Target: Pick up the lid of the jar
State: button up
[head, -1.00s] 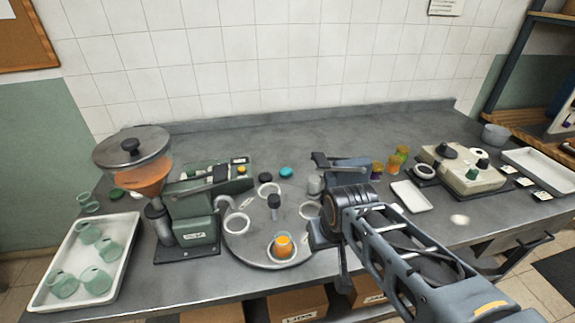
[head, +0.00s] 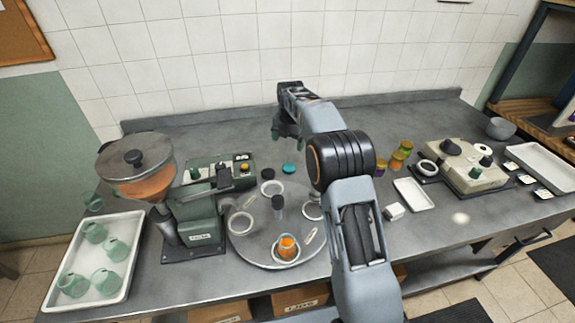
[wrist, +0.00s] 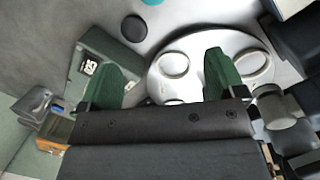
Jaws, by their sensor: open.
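An open jar with orange contents (head: 287,246) stands in a ring holder on the round turntable (head: 262,252). Two loose lids lie on the table behind the turntable: a dark one (head: 267,174) and a teal one (head: 288,168). In the wrist view the dark lid (wrist: 134,28) is near the top, and the teal lid (wrist: 152,2) is cut by the top edge. I cannot tell which fits the jar. My gripper (head: 287,138) is open and empty, raised above the table behind the lids. Its green fingers also show in the wrist view (wrist: 168,82).
The green filling machine with its hopper (head: 137,165) stands left of the turntable. A tray of empty jars (head: 125,285) is at far left. Several filled jars (head: 397,160), a small white tray (head: 413,194) and a beige machine (head: 465,165) are at right. The back of the table looks clear.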

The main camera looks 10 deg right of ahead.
notch_tip(320, 180, down, 2)
jog(key=w+n, duration=0.3)
jog(key=p, duration=0.2)
send_over(289, 167)
jog(key=shift+n+h, duration=0.3)
jog(key=shift+n, duration=0.1)
jog(key=f, duration=0.8)
jog(key=shift+s+a, duration=0.2)
jog(key=shift+s, duration=0.2)
jog(key=shift+w+d+f+p, duration=0.15)
jog(key=shift+f+p, duration=0.1)
jog(key=shift+f, duration=0.75)
jog(key=shift+w+a+f+p, duration=0.1)
jog(key=shift+f+p, duration=0.15)
jog(key=shift+f, duration=0.75)
jog(key=shift+w+d+f+p, duration=0.15)
jog(key=shift+f+p, duration=0.1)
jog(key=shift+f, duration=0.75)
jog(key=shift+a, duration=0.1)
jog(key=c, duration=1)
jog(key=shift+r, duration=0.1)
